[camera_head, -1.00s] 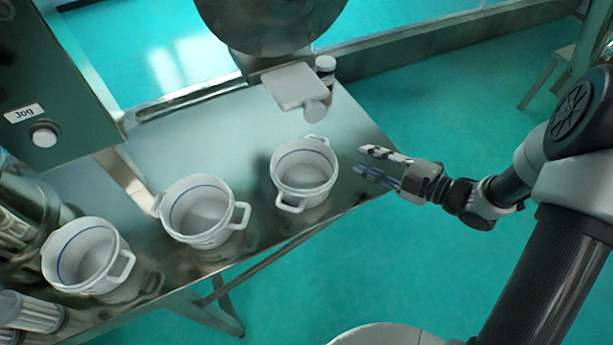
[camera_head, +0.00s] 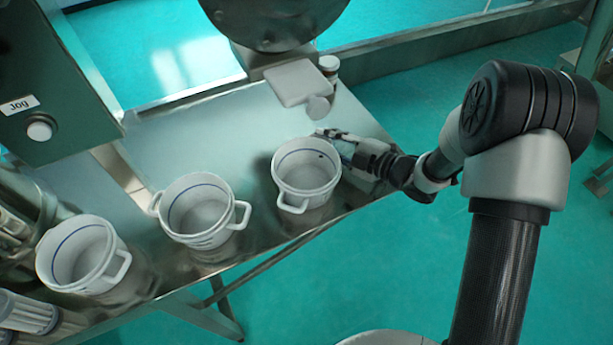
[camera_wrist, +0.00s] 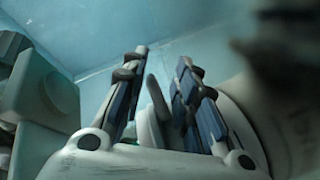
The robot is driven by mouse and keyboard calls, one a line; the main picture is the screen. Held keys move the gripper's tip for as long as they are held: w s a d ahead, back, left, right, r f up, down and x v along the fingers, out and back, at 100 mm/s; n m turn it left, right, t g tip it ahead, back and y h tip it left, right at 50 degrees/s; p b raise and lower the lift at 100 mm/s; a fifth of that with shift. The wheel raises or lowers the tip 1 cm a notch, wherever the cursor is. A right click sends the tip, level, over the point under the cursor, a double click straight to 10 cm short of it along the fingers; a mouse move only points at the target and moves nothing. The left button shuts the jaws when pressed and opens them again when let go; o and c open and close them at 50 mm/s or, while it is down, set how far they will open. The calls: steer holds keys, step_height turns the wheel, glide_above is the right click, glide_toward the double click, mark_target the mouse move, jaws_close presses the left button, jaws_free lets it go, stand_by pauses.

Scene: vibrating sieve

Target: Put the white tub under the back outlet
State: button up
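Three white two-handled tubs with a blue line inside stand upright in a row on the steel table: a right tub (camera_head: 305,178), a middle tub (camera_head: 203,214) and a left tub (camera_head: 82,258). My gripper (camera_head: 328,135) is at the far right side of the right tub, by its far handle, which it mostly hides. In the wrist view my gripper (camera_wrist: 160,65) has its fingers apart, with a pale upright piece, likely that handle (camera_wrist: 157,100), between them. Contact cannot be told.
A green control box (camera_head: 48,75) with a Jog button rises at the left. Metal cylinders (camera_head: 28,312) lie at the lower left. The tabletop (camera_head: 210,125) behind the tubs is clear.

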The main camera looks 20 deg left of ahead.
steer(key=shift+c, duration=0.4)
jaws_close()
